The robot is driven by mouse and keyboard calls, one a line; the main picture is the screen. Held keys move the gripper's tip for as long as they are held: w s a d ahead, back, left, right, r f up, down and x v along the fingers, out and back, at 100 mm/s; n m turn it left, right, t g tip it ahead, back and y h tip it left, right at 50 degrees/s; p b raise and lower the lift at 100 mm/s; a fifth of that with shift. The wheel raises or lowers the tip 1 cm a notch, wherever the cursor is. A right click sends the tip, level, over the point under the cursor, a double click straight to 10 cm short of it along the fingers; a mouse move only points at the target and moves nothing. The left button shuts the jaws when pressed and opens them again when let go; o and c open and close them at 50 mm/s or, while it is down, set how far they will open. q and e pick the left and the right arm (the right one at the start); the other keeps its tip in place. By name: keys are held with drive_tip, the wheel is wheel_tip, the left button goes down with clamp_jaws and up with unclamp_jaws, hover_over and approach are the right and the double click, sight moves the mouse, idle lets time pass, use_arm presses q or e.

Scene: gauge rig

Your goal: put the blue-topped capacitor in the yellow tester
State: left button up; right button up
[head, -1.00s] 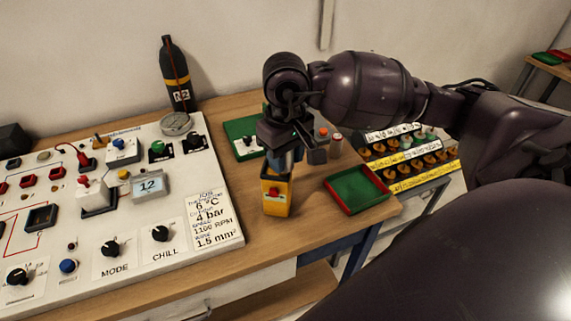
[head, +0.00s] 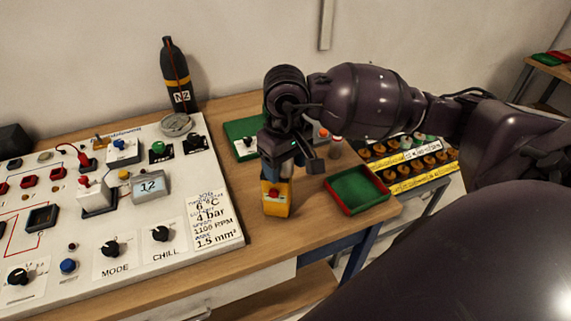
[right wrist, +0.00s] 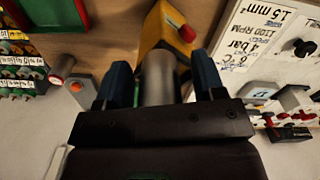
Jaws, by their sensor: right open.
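The yellow tester (head: 277,207) stands on the wooden bench between the white panel and the red-green tray, with a red button on its front. My right gripper (head: 281,172) is directly over it, pointing down. In the right wrist view a grey cylinder, seemingly the capacitor (right wrist: 158,80), stands between my two blue fingers (right wrist: 161,78). Its far end meets the yellow tester (right wrist: 158,30); how deep it sits is not clear. Its blue top is hidden by the gripper. The fingers are open, one on each side of the cylinder. My left gripper is out of view.
A red-rimmed green tray (head: 358,190) is right of the tester. A grey cylinder with a reddish top (head: 336,148) stands behind it. A green tray (head: 240,128) is at the back. The white control panel (head: 225,225) fills the left; a rack of knobs (head: 415,160) is right.

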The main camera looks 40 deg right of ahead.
wheel_tip(320, 180, up, 11)
drive_tip(key=shift+d+r, duration=0.1)
drive_tip(key=shift+r, duration=0.05)
idle(0.4)
idle(0.5)
